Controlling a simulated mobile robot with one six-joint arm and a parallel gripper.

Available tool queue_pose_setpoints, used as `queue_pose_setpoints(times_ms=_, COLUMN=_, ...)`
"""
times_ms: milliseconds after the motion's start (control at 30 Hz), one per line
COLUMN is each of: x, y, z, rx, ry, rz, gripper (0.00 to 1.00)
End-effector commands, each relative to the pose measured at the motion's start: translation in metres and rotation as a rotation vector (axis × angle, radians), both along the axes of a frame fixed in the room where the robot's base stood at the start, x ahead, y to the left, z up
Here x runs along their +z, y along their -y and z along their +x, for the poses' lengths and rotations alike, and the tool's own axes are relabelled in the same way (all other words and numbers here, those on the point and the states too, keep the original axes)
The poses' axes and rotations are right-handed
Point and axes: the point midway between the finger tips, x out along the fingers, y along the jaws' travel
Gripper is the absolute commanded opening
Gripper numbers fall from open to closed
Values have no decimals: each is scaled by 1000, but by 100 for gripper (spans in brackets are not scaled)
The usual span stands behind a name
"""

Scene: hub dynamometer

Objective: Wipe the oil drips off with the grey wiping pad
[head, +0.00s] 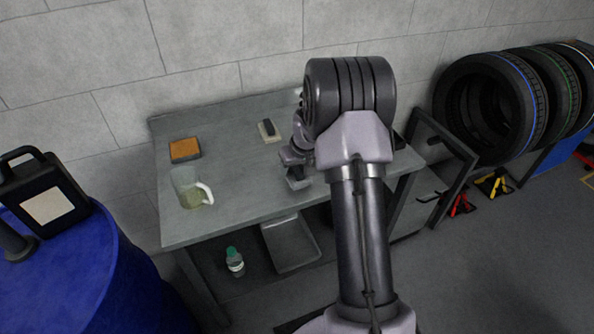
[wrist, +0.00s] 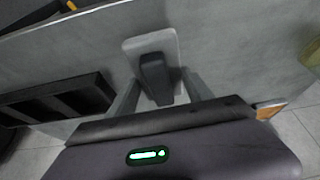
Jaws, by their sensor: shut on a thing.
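My gripper (head: 294,166) is shut on the dark upright grip of the grey wiping pad (head: 298,183), over the middle of the grey workbench (head: 235,205). In the wrist view, the pad's pale grey plate (wrist: 150,44) shows beyond the dark grip (wrist: 155,80), which stands between the two fingers of my gripper (wrist: 160,88). I cannot tell whether the pad touches the bench top. No oil drips can be made out on the bench; my arm and the pad hide part of it.
A clear jug (head: 187,188) with yellowish liquid and an orange sponge-like block (head: 184,149) stand on the left of the bench. A pale block with a dark top (head: 269,130) lies at the back. A dark slotted holder (wrist: 60,100) is left in the wrist view.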

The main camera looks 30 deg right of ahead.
Motion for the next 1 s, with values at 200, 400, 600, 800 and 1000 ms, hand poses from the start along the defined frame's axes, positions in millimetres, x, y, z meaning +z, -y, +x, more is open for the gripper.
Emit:
queue_pose_setpoints(times_ms=200, x=24, y=-3, z=2, rx=2, ry=2, rz=-1, gripper=21)
queue_pose_setpoints(times_ms=400, x=41, y=-7, z=5, rx=4, ry=2, rz=-1, gripper=21)
queue_pose_setpoints(times_ms=600, x=54, y=-10, z=6, rx=5, ry=2, rz=-1, gripper=21)
queue_pose_setpoints(times_ms=800, x=54, y=-10, z=6, rx=5, ry=1, rz=-1, gripper=21)
queue_pose_setpoints(times_ms=1000, x=54, y=-10, z=6, rx=5, ry=2, rz=-1, gripper=21)
